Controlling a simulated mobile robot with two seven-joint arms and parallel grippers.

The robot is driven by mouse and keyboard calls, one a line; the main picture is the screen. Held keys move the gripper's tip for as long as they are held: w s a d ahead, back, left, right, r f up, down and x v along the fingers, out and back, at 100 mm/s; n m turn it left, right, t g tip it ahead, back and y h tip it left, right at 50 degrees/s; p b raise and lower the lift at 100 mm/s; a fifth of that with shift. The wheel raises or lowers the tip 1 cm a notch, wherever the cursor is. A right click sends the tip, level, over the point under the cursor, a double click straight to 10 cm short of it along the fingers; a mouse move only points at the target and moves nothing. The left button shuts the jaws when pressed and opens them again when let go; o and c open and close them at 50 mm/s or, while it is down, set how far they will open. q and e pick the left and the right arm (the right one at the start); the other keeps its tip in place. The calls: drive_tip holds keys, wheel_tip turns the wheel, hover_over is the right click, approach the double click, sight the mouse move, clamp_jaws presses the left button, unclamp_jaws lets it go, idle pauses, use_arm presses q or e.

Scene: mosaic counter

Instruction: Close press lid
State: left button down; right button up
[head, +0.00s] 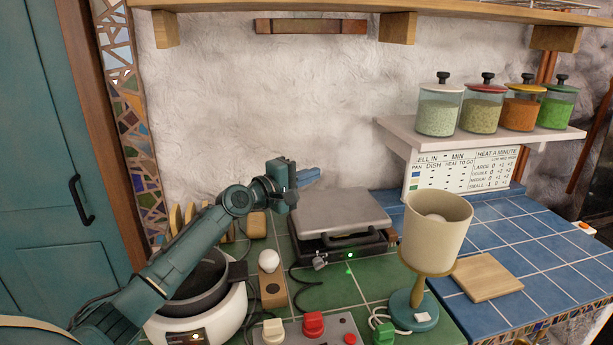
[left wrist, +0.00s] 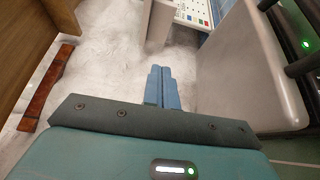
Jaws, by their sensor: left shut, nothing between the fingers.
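The press has a flat grey lid (head: 343,211) and a dark base (head: 372,250) with a green light, on the green tiles in the middle of the head view. The lid lies low and nearly flat over the base, its dark handle at the front. I cannot tell if a gap remains between them. My left gripper (head: 312,174) is shut and empty, at the back left of the lid and above it, its blue fingers pointing right. In the left wrist view the shut fingers (left wrist: 161,84) point at the wall, with the lid (left wrist: 245,70) to their right. My right gripper is not in view.
A lamp (head: 436,226) stands right of the press, with a wooden board (head: 485,277) beyond it. A white cooker (head: 203,318) is at the front left. A switch box (head: 310,331) is at the front. A shelf with jars (head: 438,112) hangs at the right.

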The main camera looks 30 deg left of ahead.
use_arm(q)
drive_tip(key=b+v, duration=0.2)
drive_tip(key=v, duration=1.1)
drive_tip(key=shift+b, duration=0.4)
idle(6.3)
